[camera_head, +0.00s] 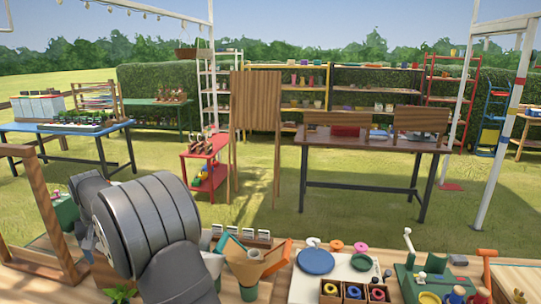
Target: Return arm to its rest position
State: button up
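My arm (150,225) fills the lower left of the head view, its thick dark grey links bent over the near wooden workbench (215,244). Grey parts at the arm's far end, probably my gripper (86,236), show at its left, partly hidden behind the big link. The fingers are too small and covered to tell whether they are open or shut, or whether they hold anything.
A wooden frame (42,205) stands left of my arm. To the right are paper-wrapped pots (250,270), a blue plate (315,261) on a white board, a box of coloured spools (353,293) and a green tool tray (440,283). Tables and shelves stand beyond on grass.

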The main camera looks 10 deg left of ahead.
jog(key=w+d+m, duration=0.4)
jog(key=w+d, duration=0.9)
jog(key=d, duration=0.5)
jog(key=w+d+m, duration=0.1)
jog(key=w+d, duration=0.2)
jog(key=d, duration=0.7)
jog(key=w+d+r+m+h, duration=0.1)
jog(key=w+d+m, duration=0.1)
jog(key=d, duration=0.8)
jog(key=shift+w+d+t, duration=0.3)
jog(key=shift+w+d, duration=0.1)
jog(key=shift+w, duration=0.2)
